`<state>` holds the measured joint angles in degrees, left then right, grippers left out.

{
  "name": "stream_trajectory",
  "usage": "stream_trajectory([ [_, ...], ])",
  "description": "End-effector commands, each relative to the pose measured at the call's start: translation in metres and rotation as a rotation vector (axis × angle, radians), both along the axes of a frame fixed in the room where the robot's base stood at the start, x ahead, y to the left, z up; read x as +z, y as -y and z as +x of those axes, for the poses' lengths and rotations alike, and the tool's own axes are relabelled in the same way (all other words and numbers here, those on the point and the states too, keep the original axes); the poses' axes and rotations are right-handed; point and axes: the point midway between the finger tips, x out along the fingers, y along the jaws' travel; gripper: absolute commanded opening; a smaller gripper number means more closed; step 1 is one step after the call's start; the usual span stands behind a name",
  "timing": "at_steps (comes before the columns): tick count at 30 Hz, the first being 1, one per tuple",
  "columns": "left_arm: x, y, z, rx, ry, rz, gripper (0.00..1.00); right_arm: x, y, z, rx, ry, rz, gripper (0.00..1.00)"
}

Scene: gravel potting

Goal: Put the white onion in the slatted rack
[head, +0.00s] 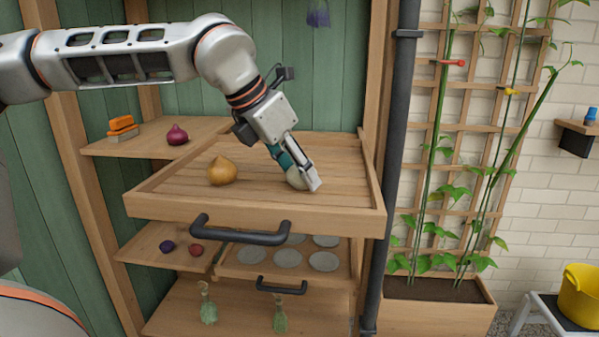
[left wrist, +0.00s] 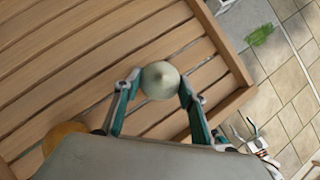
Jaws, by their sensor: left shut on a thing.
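The white onion (head: 298,180) is low in the slatted rack (head: 255,214), near its right side. My left gripper (head: 305,178) reaches down into the rack and is shut on the onion. In the left wrist view, the pale onion (left wrist: 160,80) sits between the two fingers of my left gripper (left wrist: 158,92), above the slats (left wrist: 85,62). I cannot tell whether the onion touches the slats.
A yellow onion (head: 222,171) lies in the rack to the left. A red onion (head: 177,135) and orange blocks (head: 121,125) sit on the shelf behind. A black handle (head: 240,232) is on the rack's front. A dark pipe (head: 391,170) stands close at the right.

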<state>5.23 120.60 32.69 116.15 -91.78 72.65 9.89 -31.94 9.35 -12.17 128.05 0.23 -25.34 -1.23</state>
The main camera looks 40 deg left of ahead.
Motion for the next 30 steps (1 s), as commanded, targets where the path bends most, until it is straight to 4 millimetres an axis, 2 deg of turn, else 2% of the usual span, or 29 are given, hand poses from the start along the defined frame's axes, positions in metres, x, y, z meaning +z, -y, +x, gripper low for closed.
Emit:
stream_trajectory([
  [11, -0.003, 0.0, 0.0, -0.002, 0.002, 0.001, 0.17, 0.002, -0.001, 0.001, 0.001, 0.003, 0.003, 0.79],
  [12, -0.003, 0.0, 0.0, -0.001, 0.002, 0.0, 0.46, 0.003, -0.001, 0.001, 0.0, 0.006, 0.003, 0.79],
  [14, -0.003, 0.0, 0.0, -0.001, 0.003, 0.0, 0.57, 0.004, -0.001, 0.002, 0.001, 0.007, 0.003, 0.79],
  [25, 0.0, 0.0, 0.0, 0.0, 0.004, 0.0, 0.57, 0.007, -0.001, 0.004, 0.002, 0.013, 0.004, 0.79],
  [30, 0.019, -0.002, -0.009, 0.0, 0.01, 0.0, 0.57, 0.009, -0.001, 0.006, 0.002, 0.018, 0.0, 0.79],
])
